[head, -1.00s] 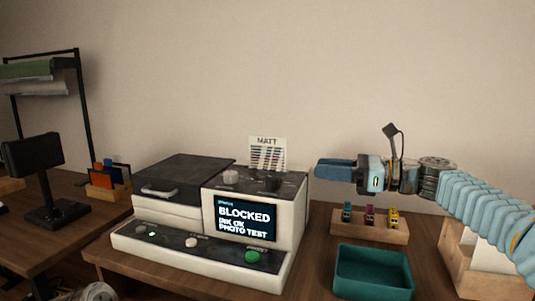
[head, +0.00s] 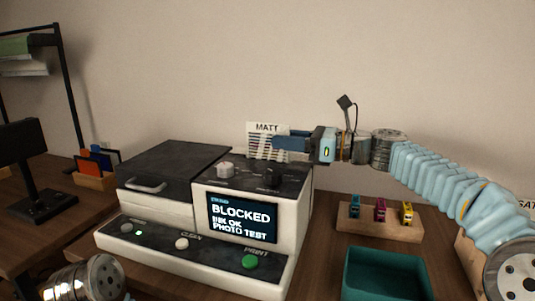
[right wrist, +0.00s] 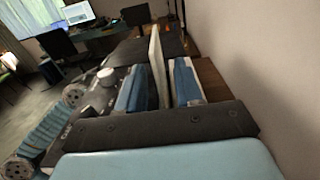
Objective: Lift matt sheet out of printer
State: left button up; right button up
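The matt sheet (head: 262,128), a white card marked MATT with striped rows, stands upright at the back of the printer (head: 285,200). My right gripper (head: 277,142) reaches in from the right at the sheet's height and covers part of it. In the right wrist view the sheet (right wrist: 156,52) stands edge-on between the two blue fingers of my right gripper (right wrist: 161,80). The fingers look apart, with a gap beside the sheet. The sheet's lower edge is hidden behind the printer top. My left gripper is out of view.
The printer's screen (head: 242,217) reads BLOCKED, INK OK, PHOTO TEST. Knobs stick up from its top near the sheet. A wooden block with small coloured cartridges (head: 380,222) and a teal bin (head: 385,275) stand at right. The wall is close behind.

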aim_at(267, 138)
jog(key=x, duration=0.4)
jog(key=shift+a+f, duration=0.15)
jog(key=shift+a, duration=0.15)
grip_shut()
